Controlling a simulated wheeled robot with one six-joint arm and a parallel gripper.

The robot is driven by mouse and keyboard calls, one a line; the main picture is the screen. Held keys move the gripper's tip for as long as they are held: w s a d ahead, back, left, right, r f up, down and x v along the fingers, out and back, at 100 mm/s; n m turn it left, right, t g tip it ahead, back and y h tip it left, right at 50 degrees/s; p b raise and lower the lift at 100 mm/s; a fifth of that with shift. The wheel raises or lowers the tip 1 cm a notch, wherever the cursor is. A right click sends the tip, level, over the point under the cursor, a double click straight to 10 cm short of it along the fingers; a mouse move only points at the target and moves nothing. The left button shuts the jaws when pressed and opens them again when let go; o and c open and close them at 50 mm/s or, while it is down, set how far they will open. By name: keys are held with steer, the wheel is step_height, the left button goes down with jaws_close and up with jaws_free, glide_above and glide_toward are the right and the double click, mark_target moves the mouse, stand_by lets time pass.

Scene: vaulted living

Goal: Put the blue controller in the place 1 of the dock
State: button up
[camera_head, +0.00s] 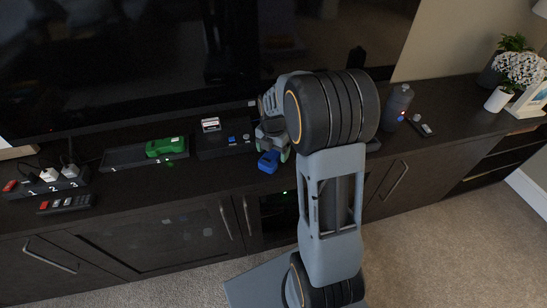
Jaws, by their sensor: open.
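The blue controller (268,162) lies on the dark cabinet top near its front edge, in the middle of the view. My gripper (272,143) is just above and behind it, pointing down. The jaws are open, and part of them is hidden by my own wrist; I cannot tell whether they touch the controller. The dock (122,158) is a low black tray to the left, with small white marks on its front edge. A green controller (166,146) sits in its right part. The left part of the dock is bare.
A black box (225,142) with a cartridge stands between dock and gripper. A power strip (45,185) with plugs and a remote (66,204) are at far left. A bottle (397,107), another remote (426,130) and a potted plant (497,99) stand right. A large TV (130,60) is behind.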

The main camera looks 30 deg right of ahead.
steer(key=shift+f, duration=0.25)
steer(key=shift+c, duration=0.2)
steer(key=shift+r, duration=0.1)
steer(key=c, duration=1.2)
